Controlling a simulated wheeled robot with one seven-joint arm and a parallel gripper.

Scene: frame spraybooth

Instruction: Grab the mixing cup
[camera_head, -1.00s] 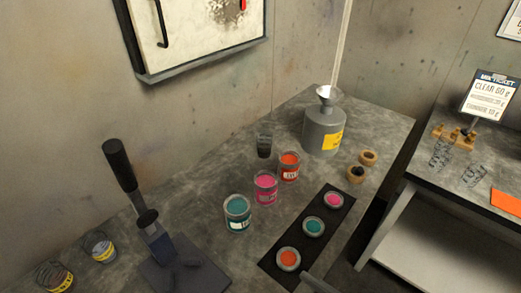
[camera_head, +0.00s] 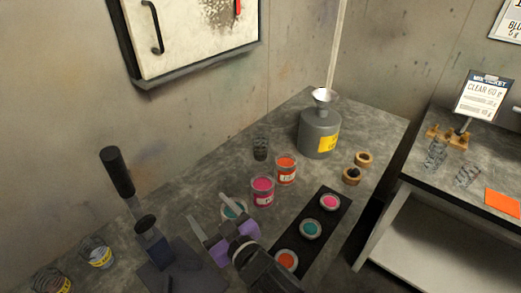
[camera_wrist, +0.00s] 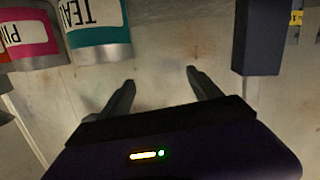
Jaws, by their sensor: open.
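A small clear cup with dark markings (camera_head: 261,149) stands upright on the grey bench behind the paint cans; I take it for the mixing cup. Two similar clear cups, a left one (camera_head: 436,154) and a right one (camera_head: 467,176), stand on the right table, so which one is meant cannot be told for sure. My gripper (camera_head: 208,228) is open and empty, low over the bench in front of the teal can (camera_head: 232,210), which it partly hides.
A pink can (camera_head: 263,191) and an orange can (camera_head: 286,170) stand between gripper and cup. A grey funnel-topped jug (camera_head: 318,134) is behind right. A black strip (camera_head: 322,241) holds round tins.

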